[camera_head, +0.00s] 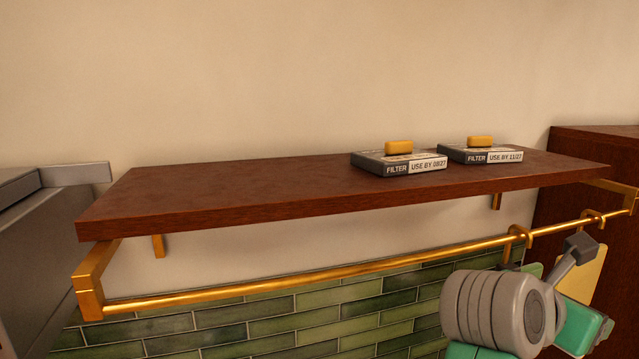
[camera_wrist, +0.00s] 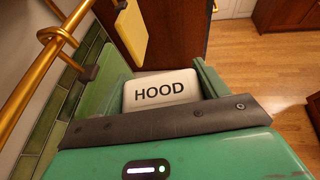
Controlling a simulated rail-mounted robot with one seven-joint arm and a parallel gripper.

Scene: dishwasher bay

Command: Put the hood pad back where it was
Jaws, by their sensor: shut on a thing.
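The hood pad (camera_wrist: 161,90) shows in the wrist view as a white face with rounded corners, lettered HOOD. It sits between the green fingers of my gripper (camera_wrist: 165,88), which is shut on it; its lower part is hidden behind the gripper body. In the head view my gripper is at the lower right, under the brass rail (camera_head: 330,272), and the hood pad is hidden. A brass hook (camera_wrist: 57,38) with a dark clip (camera_wrist: 90,73) is just left of my gripper in the wrist view. I cannot tell whether the pad touches it.
A yellow pad (camera_head: 587,272) hangs at the rail's right end. Above the rail is a brown shelf (camera_head: 240,190) with two filter boxes (camera_head: 400,163) (camera_head: 480,154), each topped by a yellow block. A brown cabinet (camera_head: 570,150) stands right, a grey appliance (camera_head: 45,250) left. The shelf's left half is bare.

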